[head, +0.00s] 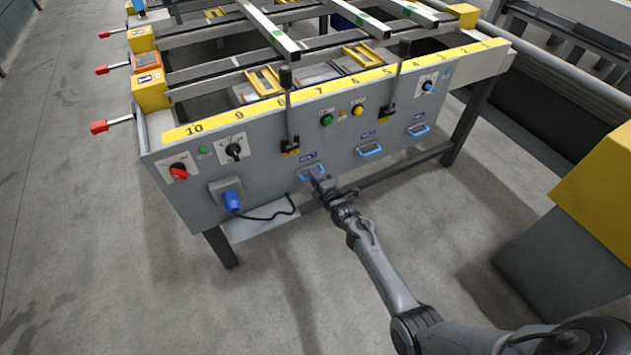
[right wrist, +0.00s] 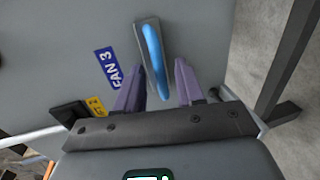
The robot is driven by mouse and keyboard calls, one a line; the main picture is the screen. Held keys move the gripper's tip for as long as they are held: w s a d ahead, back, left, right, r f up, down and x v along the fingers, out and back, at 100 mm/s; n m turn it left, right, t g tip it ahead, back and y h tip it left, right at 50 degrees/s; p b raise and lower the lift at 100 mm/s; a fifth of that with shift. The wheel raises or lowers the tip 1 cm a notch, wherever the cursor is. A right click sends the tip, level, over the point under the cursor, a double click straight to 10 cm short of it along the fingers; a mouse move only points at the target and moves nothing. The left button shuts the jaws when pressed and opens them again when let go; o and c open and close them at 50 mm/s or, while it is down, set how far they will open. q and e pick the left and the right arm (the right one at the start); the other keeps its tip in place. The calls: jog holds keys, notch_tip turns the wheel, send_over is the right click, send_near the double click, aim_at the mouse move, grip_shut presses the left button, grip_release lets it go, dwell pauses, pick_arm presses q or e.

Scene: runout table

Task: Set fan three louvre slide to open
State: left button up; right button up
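The fan three louvre slide is a blue bar handle (right wrist: 153,48) on a grey backing plate, beside a blue "FAN 3" label (right wrist: 107,68) in the right wrist view. In the head view the handle (head: 311,171) is the leftmost of three on the front panel, partly hidden by my gripper. My right gripper (right wrist: 158,78) is open, its purple fingers either side of the handle's near end, with a visible gap on the right finger's side. Contact cannot be told. In the head view my right gripper (head: 318,179) is at the panel. My left gripper is out of view.
Two similar blue handles, (head: 368,150) and (head: 418,129), sit further right. Upright levers (head: 288,105) and (head: 396,80), a red switch (head: 179,171) and a blue plug (head: 231,199) with a cable share the panel. A yellow-topped cabinet (head: 600,190) stands right; floor in front is clear.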

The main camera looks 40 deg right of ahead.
grip_shut()
dwell(0.3)
jog(key=f+p+v, duration=0.1)
jog(key=p+v, duration=0.6)
jog(key=shift+s+f, duration=0.3)
jog(key=shift+s, duration=0.15)
jog(key=shift+a, duration=0.1)
